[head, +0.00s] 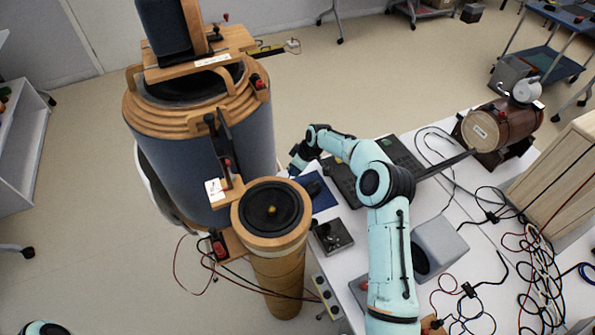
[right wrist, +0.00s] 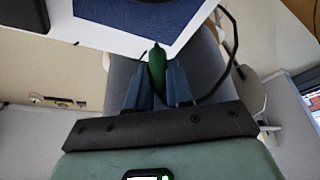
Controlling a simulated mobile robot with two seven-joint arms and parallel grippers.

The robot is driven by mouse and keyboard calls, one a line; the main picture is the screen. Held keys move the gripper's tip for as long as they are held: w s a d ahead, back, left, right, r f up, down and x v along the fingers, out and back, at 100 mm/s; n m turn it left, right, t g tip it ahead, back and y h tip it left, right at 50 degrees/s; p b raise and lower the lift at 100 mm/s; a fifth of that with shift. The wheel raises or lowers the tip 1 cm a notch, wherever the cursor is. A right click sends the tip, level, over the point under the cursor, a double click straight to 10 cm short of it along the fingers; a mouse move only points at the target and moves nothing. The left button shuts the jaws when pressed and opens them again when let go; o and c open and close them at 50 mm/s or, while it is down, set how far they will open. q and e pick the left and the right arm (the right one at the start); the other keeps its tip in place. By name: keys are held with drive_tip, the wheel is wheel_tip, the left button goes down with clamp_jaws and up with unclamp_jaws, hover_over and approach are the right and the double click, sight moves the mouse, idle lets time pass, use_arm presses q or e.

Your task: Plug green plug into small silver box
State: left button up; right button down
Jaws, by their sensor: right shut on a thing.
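My right gripper (head: 297,165) is at the far-left edge of the white table, beside the large grey cylinder. In the right wrist view my right gripper (right wrist: 156,82) is shut on the green plug (right wrist: 157,62), which points away from the gripper between the two blue fingers. A dark cable runs beside it. In the head view the plug is too small or hidden to make out. A small silver box (head: 332,237) with a dark top lies near the table's left edge, apart from the gripper. My left gripper is out of view.
The large grey cylinder (head: 205,150) with wooden rings and a round speaker on a wooden tube (head: 272,210) stand left of the table. A dark blue mat (head: 322,193), a laptop (head: 405,158), a grey speaker box (head: 440,245) and tangled cables (head: 540,265) occupy the table.

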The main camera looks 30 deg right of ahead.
idle(0.4)
drive_tip(key=shift+r, duration=0.5)
